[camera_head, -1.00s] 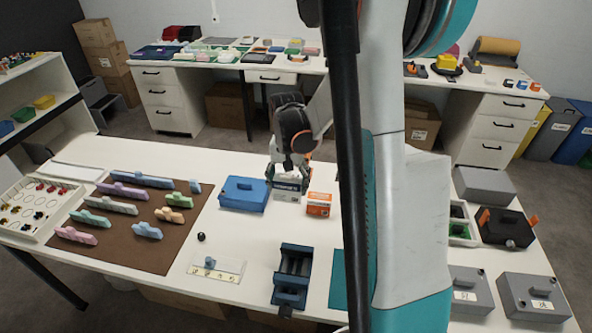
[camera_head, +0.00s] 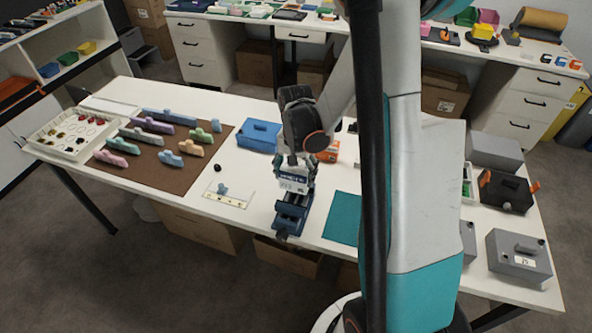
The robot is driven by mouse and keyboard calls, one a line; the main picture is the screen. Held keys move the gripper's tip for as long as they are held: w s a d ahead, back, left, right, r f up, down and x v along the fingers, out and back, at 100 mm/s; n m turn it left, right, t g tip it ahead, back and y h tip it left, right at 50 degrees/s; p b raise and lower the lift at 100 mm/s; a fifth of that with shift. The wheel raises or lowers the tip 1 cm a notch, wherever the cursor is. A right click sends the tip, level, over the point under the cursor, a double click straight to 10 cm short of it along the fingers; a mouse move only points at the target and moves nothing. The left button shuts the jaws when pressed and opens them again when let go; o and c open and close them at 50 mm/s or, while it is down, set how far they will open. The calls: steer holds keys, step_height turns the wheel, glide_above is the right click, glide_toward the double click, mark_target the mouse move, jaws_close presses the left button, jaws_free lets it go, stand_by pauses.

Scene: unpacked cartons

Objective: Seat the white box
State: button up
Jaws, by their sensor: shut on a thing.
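My gripper (camera_head: 296,163) points down over the table and is shut on the white box (camera_head: 294,180), which has dark lettering and a blue band on its front. The box is at the far end of the dark blue cradle (camera_head: 290,214), a narrow holder with a block at its near end. The box covers the cradle's far part. I cannot tell whether the box touches the cradle or hangs just above it.
A blue lidded box (camera_head: 258,136) and an orange box (camera_head: 329,152) stand behind. A teal mat (camera_head: 342,217) lies to the right, a small white panel (camera_head: 228,194) to the left. A brown mat (camera_head: 150,172) holds several pastel pieces.

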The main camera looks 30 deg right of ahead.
steer(key=shift+f+b, duration=0.7)
steer(key=shift+f, duration=0.7)
steer(key=shift+f, duration=0.15)
steer(key=shift+f+b, duration=0.35)
steer(key=shift+b, duration=0.1)
steer(key=shift+f+b, duration=1.9)
steer(key=shift+f, duration=0.25)
steer(key=o, duration=1.2)
step_height(320, 180, up, 12)
